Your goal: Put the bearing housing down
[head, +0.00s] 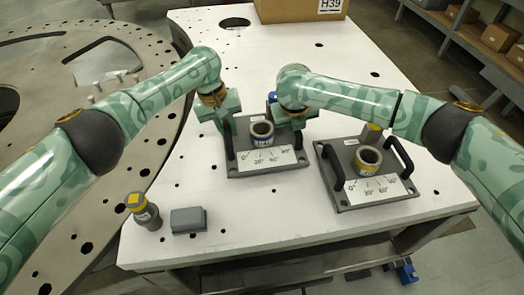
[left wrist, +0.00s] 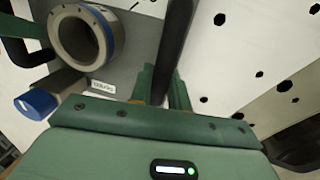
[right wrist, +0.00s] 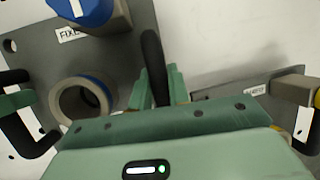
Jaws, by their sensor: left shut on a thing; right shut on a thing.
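The bearing housing I hold is a grey plate (head: 236,173) with a ring (head: 262,131), a blue-capped knob (head: 272,97), an angle scale and two black handles. My left gripper (head: 222,112) is shut on its left handle, and this handle shows between the fingers in the left wrist view (left wrist: 176,45). My right gripper (head: 294,116) is shut on the other handle (right wrist: 154,60). The right wrist view shows the blue knob (right wrist: 84,12) and the ring (right wrist: 85,100). The plate looks level, at or close above the white table; I cannot tell whether it touches.
A similar plate (head: 345,203) with yellow marks stands close on the right. A grey yellow-topped tool (head: 144,211) and a grey block (head: 188,220) are at the front left of the white table (head: 270,225). A cardboard box (head: 290,10) is at the back.

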